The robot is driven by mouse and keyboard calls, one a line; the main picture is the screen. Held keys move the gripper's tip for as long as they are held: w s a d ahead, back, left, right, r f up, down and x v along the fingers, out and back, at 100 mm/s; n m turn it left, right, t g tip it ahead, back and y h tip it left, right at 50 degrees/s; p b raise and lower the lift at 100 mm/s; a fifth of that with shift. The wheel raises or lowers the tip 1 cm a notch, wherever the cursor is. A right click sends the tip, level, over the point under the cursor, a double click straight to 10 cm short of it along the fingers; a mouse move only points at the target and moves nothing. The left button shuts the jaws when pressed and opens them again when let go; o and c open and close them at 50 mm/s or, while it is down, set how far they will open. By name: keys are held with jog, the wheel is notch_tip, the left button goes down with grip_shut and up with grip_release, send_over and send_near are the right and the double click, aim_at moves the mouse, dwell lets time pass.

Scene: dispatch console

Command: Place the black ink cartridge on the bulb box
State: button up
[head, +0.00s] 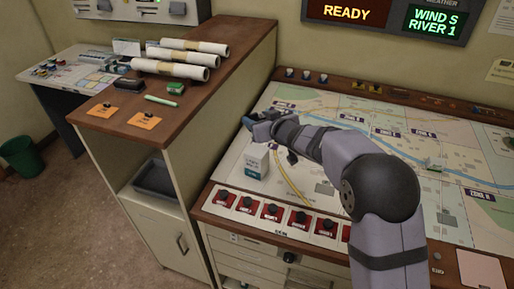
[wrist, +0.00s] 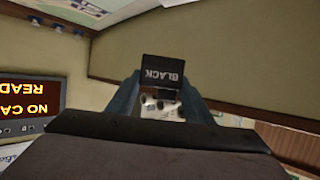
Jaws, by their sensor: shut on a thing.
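The black ink cartridge (wrist: 163,73) is between my gripper's fingers in the wrist view, with the word BLACK on its face. My gripper (wrist: 165,92) is shut on it. In the head view my gripper (head: 256,120) is above the map table, over the far side of a small white box with a teal label, which looks like the bulb box (head: 256,163). The box stands upright on the map near its left edge. The cartridge is mostly hidden by the gripper in the head view. A clear gap shows between the gripper and the box top.
The wooden cabinet (head: 205,103) at left holds rolled papers (head: 176,67), orange tags (head: 145,120) and a green marker (head: 161,100). My arm covers the map's middle. Small pieces line the table's back edge.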

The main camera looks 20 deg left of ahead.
jog(key=shift+f, duration=4.75)
jog(key=shift+f, duration=0.1)
jog(key=shift+f, duration=0.1)
jog(key=o, duration=1)
jog(key=shift+o, duration=0.2)
jog(key=shift+d+r, duration=0.1)
jog(key=shift+r, duration=0.15)
jog(key=b+v, duration=0.3)
jog(key=v, duration=0.8)
jog(key=shift+s+d+r+b, duration=0.2)
jog(key=shift+s+d+b, duration=0.05)
jog(key=shift+s+b, duration=0.05)
jog(key=shift+d, duration=0.1)
